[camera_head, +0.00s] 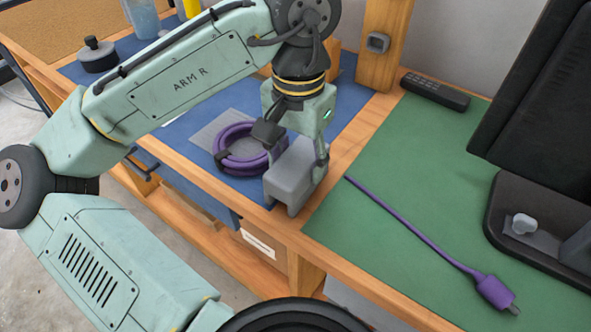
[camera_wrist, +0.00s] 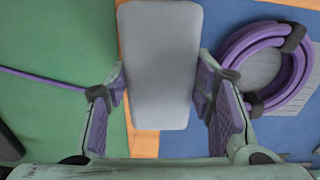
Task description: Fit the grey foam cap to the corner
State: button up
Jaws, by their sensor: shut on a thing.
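The grey foam cap (camera_head: 293,178) is a blocky piece with short legs at its lower front. My gripper (camera_head: 296,148) is shut on it, with one finger on each side. In the wrist view the cap's flat top (camera_wrist: 160,60) lies between my two fingers (camera_wrist: 160,92). The cap is over the wooden edging (camera_head: 264,217), by the junction of the front rail and the strip between the blue and green mats. It hides the wood beneath it, so I cannot tell whether it is seated or just above.
A coiled purple cable (camera_head: 243,163) lies on the blue mat (camera_head: 192,121) close left of the cap. A purple cable with a plug (camera_head: 490,290) lies on the green mat (camera_head: 400,185). A wooden post (camera_head: 383,50), a black remote (camera_head: 435,91) and a dark monitor (camera_head: 545,90) stand behind and right.

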aim_at(298, 159)
jog(key=c, duration=0.4)
jog(key=shift+r+p, duration=0.4)
jog(key=shift+p, duration=0.05)
dwell(0.4)
jog(key=shift+r+p, duration=1.7)
jog(key=shift+p, duration=0.15)
